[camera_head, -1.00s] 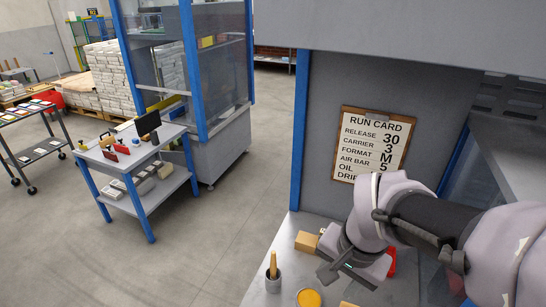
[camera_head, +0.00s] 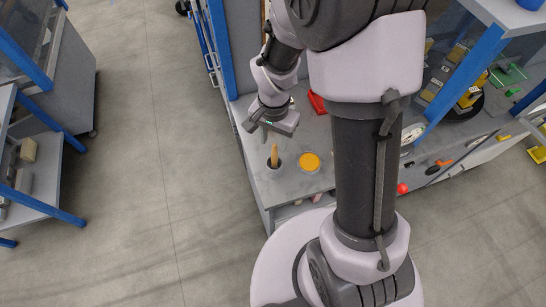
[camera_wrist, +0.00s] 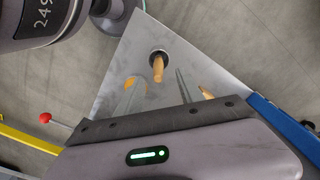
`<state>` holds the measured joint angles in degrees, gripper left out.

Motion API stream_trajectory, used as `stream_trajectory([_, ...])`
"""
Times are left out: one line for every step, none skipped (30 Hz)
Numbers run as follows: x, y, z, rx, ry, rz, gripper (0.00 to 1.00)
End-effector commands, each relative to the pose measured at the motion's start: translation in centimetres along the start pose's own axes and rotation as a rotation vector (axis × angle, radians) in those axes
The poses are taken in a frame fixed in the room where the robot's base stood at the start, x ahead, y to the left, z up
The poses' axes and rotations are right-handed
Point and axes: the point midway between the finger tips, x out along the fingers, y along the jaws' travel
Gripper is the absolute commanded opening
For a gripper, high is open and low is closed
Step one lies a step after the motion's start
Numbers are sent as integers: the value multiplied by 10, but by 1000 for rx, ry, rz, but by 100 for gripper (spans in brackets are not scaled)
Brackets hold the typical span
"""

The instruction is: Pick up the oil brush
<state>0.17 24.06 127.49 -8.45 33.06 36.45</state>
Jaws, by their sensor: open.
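The oil brush (camera_head: 275,152) appears as an upright wooden handle standing in a small dark cup (camera_head: 275,164) near the front left of the grey bench. Its bristle end is hidden in the cup. In the wrist view the brush handle (camera_wrist: 158,70) rises from the round cup (camera_wrist: 151,54), ahead of my fingers and between their lines. My gripper (camera_head: 257,127) is above the bench, just behind and left of the brush in the head view, open and empty. Its fingers also show in the wrist view (camera_wrist: 156,88). The brush looks apart from both fingers.
A yellow round dish (camera_head: 309,162) sits right of the cup. A red object (camera_head: 317,103) lies farther back. A blue post (camera_head: 220,50) borders the bench at the back left. My arm hides part of the bench. Open floor (camera_head: 150,180) lies to the left.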

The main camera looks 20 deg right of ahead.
Motion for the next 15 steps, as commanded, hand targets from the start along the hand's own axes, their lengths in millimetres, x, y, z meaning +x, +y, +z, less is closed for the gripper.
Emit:
stream_trajectory([6, 0, 0, 0, -1, 0, 45])
stream_trajectory([9, 0, 0, 0, 0, 0, 45])
stream_trajectory([14, 1, 0, 0, -1, 1, 45])
stream_trajectory([19, 1, 0, -1, -1, 1, 45])
stream_trajectory([25, 2, 1, -1, -2, 2, 45])
stream_trajectory([34, 3, 1, -1, -2, 2, 45])
stream_trajectory([40, 4, 1, 0, -2, 2, 45])
stream_trajectory([46, 4, 2, 0, -2, 2, 45])
stream_trajectory([53, 4, 1, 0, -1, 1, 45])
stream_trajectory([56, 4, 1, 0, -2, 1, 45])
stream_trajectory([59, 3, 1, 0, -1, 1, 45])
stream_trajectory([61, 3, 1, -1, 1, -1, 45])
stream_trajectory([61, 3, 1, -1, 1, -1, 45])
stream_trajectory([61, 3, 1, -1, 1, -1, 45])
stream_trajectory([61, 3, 1, -1, 1, -1, 45])
